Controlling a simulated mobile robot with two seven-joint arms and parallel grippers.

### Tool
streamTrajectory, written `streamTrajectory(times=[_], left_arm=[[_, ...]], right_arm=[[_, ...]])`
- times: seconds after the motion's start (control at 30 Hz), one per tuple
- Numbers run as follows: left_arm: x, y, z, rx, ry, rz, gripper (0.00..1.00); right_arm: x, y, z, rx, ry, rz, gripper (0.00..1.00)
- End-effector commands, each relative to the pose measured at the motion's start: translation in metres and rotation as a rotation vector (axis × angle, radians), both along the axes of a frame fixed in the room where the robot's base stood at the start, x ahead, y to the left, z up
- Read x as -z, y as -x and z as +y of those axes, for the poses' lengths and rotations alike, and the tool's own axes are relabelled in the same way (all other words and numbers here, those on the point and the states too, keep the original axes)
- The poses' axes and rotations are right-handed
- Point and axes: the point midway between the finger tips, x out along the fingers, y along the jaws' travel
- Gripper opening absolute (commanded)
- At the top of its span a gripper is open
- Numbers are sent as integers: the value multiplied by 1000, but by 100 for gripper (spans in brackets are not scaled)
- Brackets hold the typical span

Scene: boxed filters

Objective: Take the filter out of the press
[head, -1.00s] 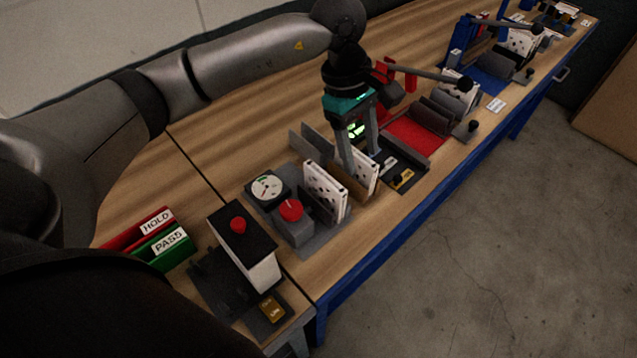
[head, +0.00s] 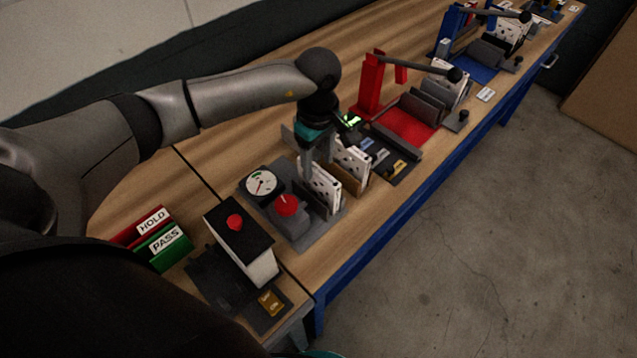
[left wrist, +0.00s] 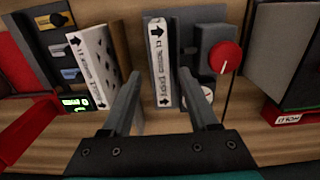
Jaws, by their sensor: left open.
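A white boxed filter (head: 325,190) with a perforated face stands upright in the grey gauge fixture (head: 300,239), beside its red knob (head: 286,205). A second white filter (head: 356,166) stands upright just right of it, against a brown panel. My left gripper (head: 316,172) points down over the fixture's filter. In the left wrist view my open fingers (left wrist: 160,103) lie either side of this filter's arrow-marked edge (left wrist: 159,62); contact is not visible. The second filter (left wrist: 94,68) is outside the left finger. A red lever press (head: 371,88) stands farther back, with a white filter (head: 440,72) near it.
A white box with a black top and red button (head: 236,221) stands at the front left. Red HOLD (head: 150,219) and green PASS (head: 165,244) bins are left of it. A blue lever press (head: 449,35) is at the far end. Bare wood lies behind the fixture.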

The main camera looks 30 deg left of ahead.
Motion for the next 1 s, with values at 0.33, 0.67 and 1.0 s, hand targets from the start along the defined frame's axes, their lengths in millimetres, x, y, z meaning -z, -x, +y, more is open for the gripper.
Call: streamTrajectory(times=[0.33, 0.67, 1.0], left_arm=[[44, 3, -1, 0, 1, 3, 60], [46, 3, 0, 0, 1, 1, 51], [46, 3, 0, 0, 1, 1, 13]], right_arm=[[-9, 0, 0, 0, 0, 0, 50], [-9, 0, 0, 0, 0, 0, 50], [-9, 0, 0, 0, 0, 1, 50]])
